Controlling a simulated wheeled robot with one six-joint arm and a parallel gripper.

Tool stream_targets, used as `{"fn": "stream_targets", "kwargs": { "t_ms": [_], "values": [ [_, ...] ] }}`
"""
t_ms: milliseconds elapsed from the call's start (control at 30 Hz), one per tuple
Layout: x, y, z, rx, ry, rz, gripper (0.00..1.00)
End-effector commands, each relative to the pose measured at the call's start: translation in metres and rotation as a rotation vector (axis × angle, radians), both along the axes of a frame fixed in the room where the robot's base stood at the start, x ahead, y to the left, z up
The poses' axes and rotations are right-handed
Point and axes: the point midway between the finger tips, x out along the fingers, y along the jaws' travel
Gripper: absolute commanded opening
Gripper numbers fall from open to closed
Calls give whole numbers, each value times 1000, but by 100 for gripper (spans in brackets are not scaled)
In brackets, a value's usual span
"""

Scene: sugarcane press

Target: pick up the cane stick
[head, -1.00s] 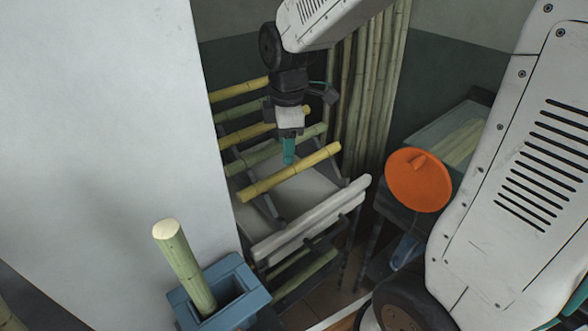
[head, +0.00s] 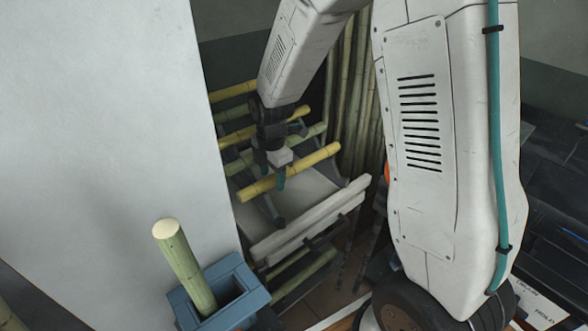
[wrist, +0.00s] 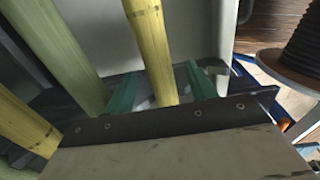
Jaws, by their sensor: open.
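A yellow cane stick (head: 302,168) lies across the front of the rack, above its pale tray. In the wrist view the yellow stick (wrist: 150,45) runs down between the two teal fingers. In the wrist view my gripper (wrist: 160,88) is open, with a finger on each side of the stick and gaps visible. The fingertips' depth around the stick is hard to judge.
More green and yellow sticks lie behind on the rack, such as a green one (wrist: 62,50). A pale tray (head: 300,192) is below. A blue holder (head: 250,292) with an upright cane (head: 183,262) stands in front. A white wall (head: 100,120) is at left.

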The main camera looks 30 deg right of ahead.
Motion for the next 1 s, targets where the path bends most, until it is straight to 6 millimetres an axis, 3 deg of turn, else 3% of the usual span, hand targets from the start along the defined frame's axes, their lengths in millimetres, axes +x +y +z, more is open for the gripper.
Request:
{"fn": "stream_targets", "kwargs": {
  "t_ms": [267,500,1000],
  "values": [
    [0,0,-5,0,-1,0,56],
    [0,1,-5,0,-1,0,0],
    [1,2,6,0,-3,3,0]
  ]
}}
